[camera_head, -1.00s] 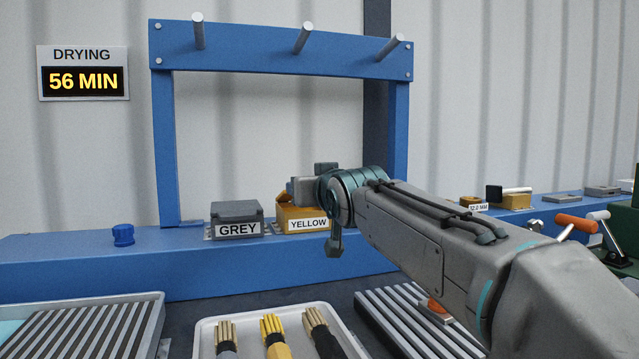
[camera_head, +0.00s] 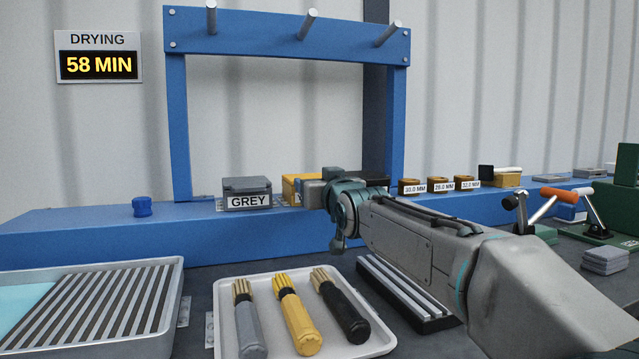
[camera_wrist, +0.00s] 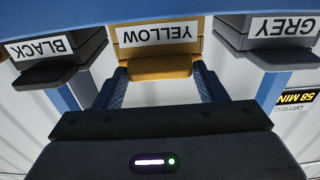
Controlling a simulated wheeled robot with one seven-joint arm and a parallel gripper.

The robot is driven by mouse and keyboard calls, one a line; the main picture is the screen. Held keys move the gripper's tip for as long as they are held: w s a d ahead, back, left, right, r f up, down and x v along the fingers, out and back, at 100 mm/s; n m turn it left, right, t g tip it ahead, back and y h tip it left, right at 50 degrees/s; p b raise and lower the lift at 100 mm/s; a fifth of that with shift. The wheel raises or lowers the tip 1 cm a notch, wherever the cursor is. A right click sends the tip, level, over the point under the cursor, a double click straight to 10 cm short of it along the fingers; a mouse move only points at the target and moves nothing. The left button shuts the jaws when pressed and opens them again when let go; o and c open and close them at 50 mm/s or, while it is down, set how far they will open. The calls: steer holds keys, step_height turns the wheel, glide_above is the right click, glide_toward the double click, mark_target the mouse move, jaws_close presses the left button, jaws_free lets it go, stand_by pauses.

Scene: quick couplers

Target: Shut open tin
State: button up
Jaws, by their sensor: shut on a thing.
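The yellow tin (camera_head: 290,188) stands on the blue shelf between the grey tin (camera_head: 246,188) and the black tin (camera_head: 376,184). My gripper (camera_head: 309,194) is in front of it and hides much of it, its label included. In the upside-down wrist view, the yellow tin (camera_wrist: 155,43) shows its label, with its yellow lid (camera_wrist: 160,68) between the fingers of my gripper (camera_wrist: 160,76). The jaws are shut on the lid. The lid lies much like the lids of the grey tin (camera_wrist: 270,42) and black tin (camera_wrist: 60,65); any small gap is hidden.
A blue frame with pegs (camera_head: 290,30) rises behind the tins. A white tray (camera_head: 240,340) with several brushes lies in front, beside a slatted tray (camera_head: 172,290). A blue cap (camera_head: 142,206) sits on open shelf at left.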

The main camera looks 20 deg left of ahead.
steer(key=shift+a+f, duration=0.15)
steer(key=shift+f, duration=0.1)
steer(key=o, duration=1.4)
steer(key=shift+w+a+f, duration=0.15)
steer(key=shift+w+a, duration=0.05)
steer(key=shift+a, duration=0.05)
steer(key=shift+d+r, duration=0.2)
steer(key=shift+d, duration=0.1)
steer(key=p+v, duration=0.7)
steer(key=v, duration=0.6)
steer(key=shift+s+d, duration=0.15)
steer(key=shift+s, duration=0.2)
